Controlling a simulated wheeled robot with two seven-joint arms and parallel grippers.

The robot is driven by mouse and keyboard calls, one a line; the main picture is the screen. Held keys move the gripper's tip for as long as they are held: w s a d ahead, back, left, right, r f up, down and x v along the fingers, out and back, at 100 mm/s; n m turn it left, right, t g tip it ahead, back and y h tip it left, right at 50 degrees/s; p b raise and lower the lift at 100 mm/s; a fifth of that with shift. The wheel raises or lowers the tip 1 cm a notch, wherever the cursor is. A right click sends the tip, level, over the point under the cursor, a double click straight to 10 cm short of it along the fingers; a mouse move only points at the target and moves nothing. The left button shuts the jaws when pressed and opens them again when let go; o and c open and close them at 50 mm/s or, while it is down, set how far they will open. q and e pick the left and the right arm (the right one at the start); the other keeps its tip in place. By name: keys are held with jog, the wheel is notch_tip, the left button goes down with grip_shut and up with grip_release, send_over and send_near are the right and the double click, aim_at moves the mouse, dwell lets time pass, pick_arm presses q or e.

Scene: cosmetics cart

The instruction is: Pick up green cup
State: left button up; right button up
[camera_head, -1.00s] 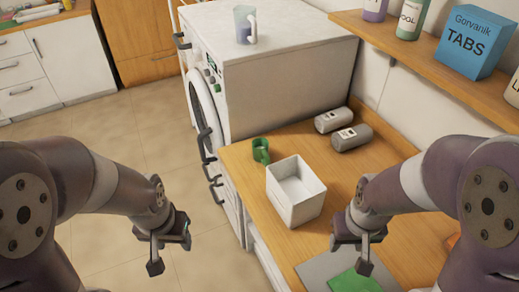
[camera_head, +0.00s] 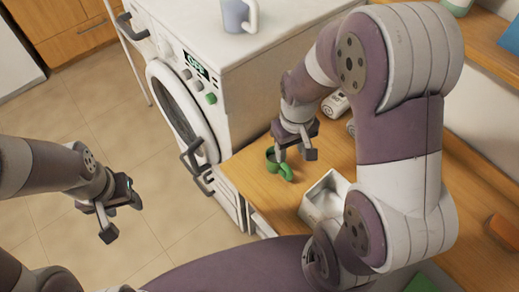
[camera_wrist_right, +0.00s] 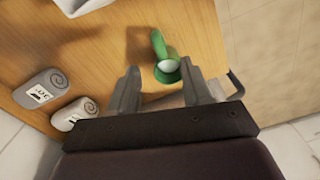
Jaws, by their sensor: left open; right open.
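The green cup (camera_head: 286,172) stands on the wooden counter near its left edge, beside the white box. In the right wrist view the cup (camera_wrist_right: 160,45) shows its handle and a pale round inside. My right gripper (camera_head: 296,154) is open, pointing down at the cup. In the wrist view its fingertips (camera_wrist_right: 160,72) flank the cup, which is nearer the right-hand finger; I cannot tell whether they touch it. My left gripper (camera_head: 122,215) is open and empty above the floor.
The white open box (camera_head: 318,208) stands close to the cup. The washing machine (camera_head: 235,75) adjoins the counter, with a blue-grey mug (camera_head: 236,15) on top. My right arm hides much of the counter.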

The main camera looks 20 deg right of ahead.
send_over(291, 171)
jog(key=s, duration=0.1)
notch_tip(291, 171, down, 5)
jog(key=f, duration=0.1)
jog(key=w+f+p, duration=0.1)
jog(key=f, duration=0.1)
jog(key=shift+a+f, duration=0.15)
jog(key=shift+a, duration=0.05)
jog(key=f, duration=0.4)
jog(key=shift+d+f+p, duration=0.1)
jog(key=shift+d+p, duration=0.1)
jog(key=shift+p, duration=0.1)
jog(key=shift+w, duration=0.1)
jog(key=shift+c, duration=0.9)
pick_arm(q)
jog(key=shift+s+d+r, duration=0.15)
jog(key=shift+s+r, duration=0.15)
jog(key=shift+r, duration=0.2)
jog(key=shift+s+d+r, duration=0.15)
jog(key=shift+s+r, duration=0.1)
jog(key=shift+r, duration=0.2)
pick_arm(e)
grip_shut()
